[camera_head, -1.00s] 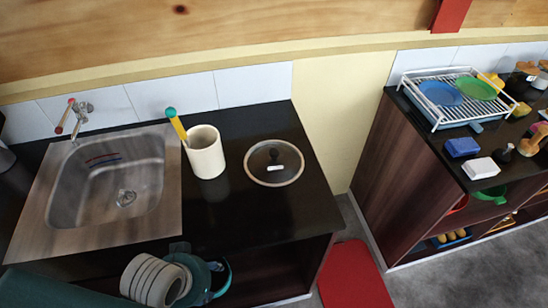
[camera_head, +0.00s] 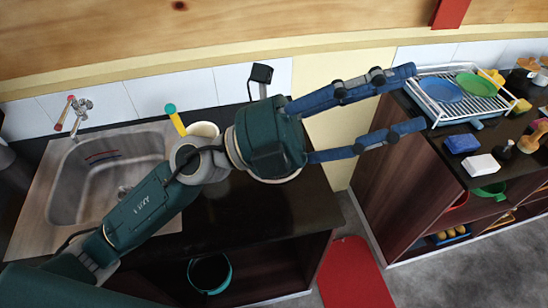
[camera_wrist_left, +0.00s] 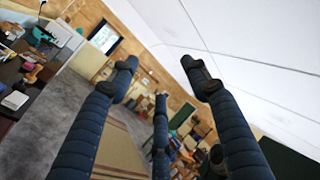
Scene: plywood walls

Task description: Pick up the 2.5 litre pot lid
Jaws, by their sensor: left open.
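The pot lid (camera_head: 282,179) lies on the dark counter right of the sink. Only a sliver of its pale rim shows, below my left gripper's body, which hides the rest. My left gripper (camera_head: 408,100) is open and empty, its fingers spread and pointing right, past the lid toward the dish rack. In the left wrist view its fingers (camera_wrist_left: 161,75) are apart with nothing between them, and the lid does not show there. My right gripper is not in view.
A cream cup (camera_head: 204,130) with a yellow-handled tool stands behind my left arm, beside the sink (camera_head: 85,185). A dish rack (camera_head: 440,110) with plates stands on the right counter. A gap with a red mat (camera_head: 352,275) separates the two counters.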

